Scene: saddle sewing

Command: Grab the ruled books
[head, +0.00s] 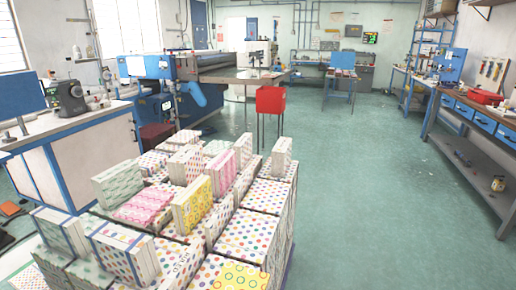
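A large pile of patterned books (243,232) fills the lower left of the head view, in tight stacks with several books standing on top. Many covers have coloured dots. A pink-patterned book (143,207) lies flat, and a yellow-edged book (193,204) stands near the middle. A pale green-patterned book (118,184) stands at the left of the pile. Books with blue bands (122,255) stand at the near left. I cannot tell which of these are ruled. My gripper is not in view.
A white cabinet bench (85,165) with a sewing machine (72,98) stands left of the pile. A long workbench (470,113) lines the right wall. The green floor (370,190) between pile and bench is clear.

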